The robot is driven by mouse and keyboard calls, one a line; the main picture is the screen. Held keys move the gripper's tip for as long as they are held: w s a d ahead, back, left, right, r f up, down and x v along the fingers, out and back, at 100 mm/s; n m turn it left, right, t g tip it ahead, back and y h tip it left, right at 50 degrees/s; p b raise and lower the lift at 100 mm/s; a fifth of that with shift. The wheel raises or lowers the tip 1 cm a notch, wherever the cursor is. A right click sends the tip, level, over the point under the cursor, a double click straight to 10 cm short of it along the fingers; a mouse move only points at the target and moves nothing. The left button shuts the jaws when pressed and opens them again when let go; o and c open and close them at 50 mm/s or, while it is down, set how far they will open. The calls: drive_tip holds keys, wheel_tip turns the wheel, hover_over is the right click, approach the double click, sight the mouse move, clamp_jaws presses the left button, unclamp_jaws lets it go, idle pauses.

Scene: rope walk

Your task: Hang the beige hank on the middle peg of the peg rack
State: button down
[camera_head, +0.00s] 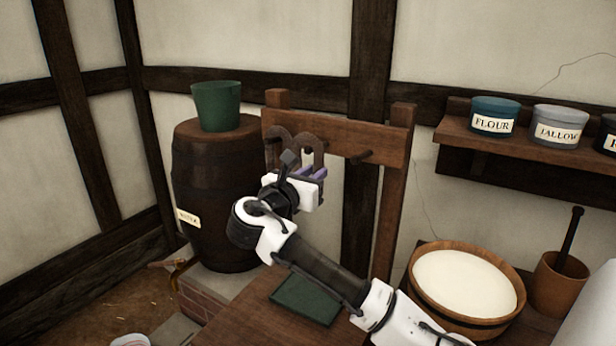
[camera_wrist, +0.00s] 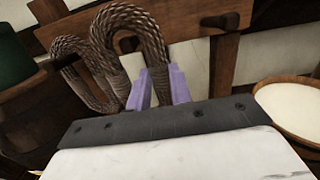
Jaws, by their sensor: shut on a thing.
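The beige hank (camera_head: 310,144) looks like a grey-brown twisted rope loop, arched upward in front of the peg rack (camera_head: 338,138). My gripper (camera_head: 312,173) is shut on its lower right leg, between the purple fingers (camera_wrist: 161,88). The held loop also shows in the wrist view (camera_wrist: 126,13). The middle peg (camera_wrist: 128,44) shows inside the loop's opening; I cannot tell whether it passes through. A similar rope loop (camera_wrist: 69,45) is at the left peg (camera_wrist: 58,62), partly behind the held one. The right peg (camera_head: 362,156) is bare.
A barrel (camera_head: 215,190) with a green bucket (camera_head: 217,106) stands left of the rack. A wooden tub (camera_head: 420,290) of white stuff and a mortar (camera_head: 556,283) stand at right. A shelf (camera_head: 480,136) carries labelled tins. A dark green mat (camera_head: 304,299) lies on the table.

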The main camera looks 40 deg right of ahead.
drive_tip(key=shift+x, duration=1.6)
drive_tip(key=shift+w+d+f, duration=0.3)
drive_tip(key=shift+d+f, duration=0.3)
drive_tip(key=shift+d, duration=0.1)
drive_tip(key=c, duration=1.2)
unclamp_jaws()
drive_tip(key=shift+b, duration=0.3)
